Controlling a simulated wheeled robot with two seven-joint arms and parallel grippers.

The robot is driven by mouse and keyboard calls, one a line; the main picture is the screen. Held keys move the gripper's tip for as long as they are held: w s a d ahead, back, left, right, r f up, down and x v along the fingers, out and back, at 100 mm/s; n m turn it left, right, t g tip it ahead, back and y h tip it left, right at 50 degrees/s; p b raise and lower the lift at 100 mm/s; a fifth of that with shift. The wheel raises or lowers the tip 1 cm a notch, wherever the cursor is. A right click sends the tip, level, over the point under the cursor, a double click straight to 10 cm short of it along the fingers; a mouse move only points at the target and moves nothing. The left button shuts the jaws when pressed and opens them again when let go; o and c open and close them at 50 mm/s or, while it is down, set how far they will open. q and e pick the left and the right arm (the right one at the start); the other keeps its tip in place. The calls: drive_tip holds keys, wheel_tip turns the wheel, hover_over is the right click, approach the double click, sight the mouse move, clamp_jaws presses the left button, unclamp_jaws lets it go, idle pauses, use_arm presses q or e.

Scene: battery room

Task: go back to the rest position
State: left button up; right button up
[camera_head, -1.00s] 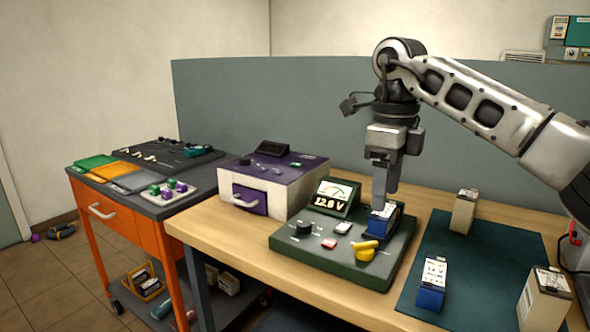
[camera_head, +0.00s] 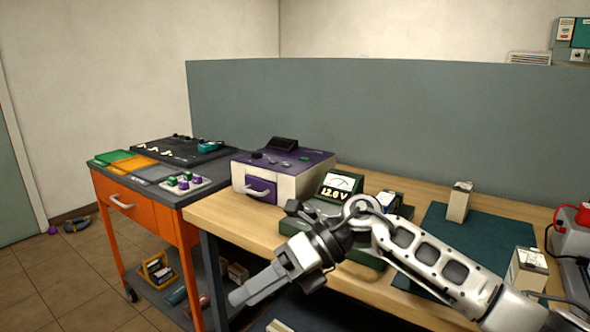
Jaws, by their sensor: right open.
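My right arm reaches in from the lower right, and its gripper (camera_head: 246,292) hangs over the front edge of the workbench (camera_head: 225,215), pointing down and left. The jaws are open, with nothing seen between them. The green tester (camera_head: 340,187) reads 12.8 V on the bench behind my arm, which hides much of its base. A battery (camera_head: 389,200) stands on the tester's right side, partly hidden by the arm, with the gripper well clear of it. My left gripper is not in view.
A beige battery (camera_head: 459,202) and another battery (camera_head: 527,268) stand around the dark green mat (camera_head: 495,228). A purple-topped box (camera_head: 283,175) is at the bench's left end. An orange cart (camera_head: 140,208) stands to the left.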

drive_tip(key=s+a+r+m+t+y, duration=0.1)
drive_tip(key=s+a+r+m+y, duration=0.15)
drive_tip(key=a+m+y, duration=0.35)
drive_tip(key=s+d+f+m+t+h, duration=0.1)
drive_tip(key=d+f+m+t+h, duration=0.4)
drive_tip(key=d+f+m+t, duration=0.75)
drive_tip(key=d+f+m+t+h, duration=0.3)
drive_tip(key=d+m+t+h, duration=0.4)
drive_tip(key=m, duration=1.3)
drive_tip(key=s+d+f+m+g+h, duration=0.1)
drive_tip(key=s+d+f+m+g, duration=0.1)
drive_tip(key=s+f, duration=0.3)
drive_tip(key=s+d+f+m+g+h, duration=0.1)
drive_tip(key=s+d+f+m+g, duration=0.2)
drive_tip(key=s+d+f+m, duration=0.1)
drive_tip(key=s+f+m, duration=0.1)
drive_tip(key=s+f, duration=0.1)
drive_tip(key=s, duration=0.1)
drive_tip(key=shift+f+p, duration=0.2)
drive_tip(key=shift+p, duration=0.2)
drive_tip(key=shift+s, duration=0.1)
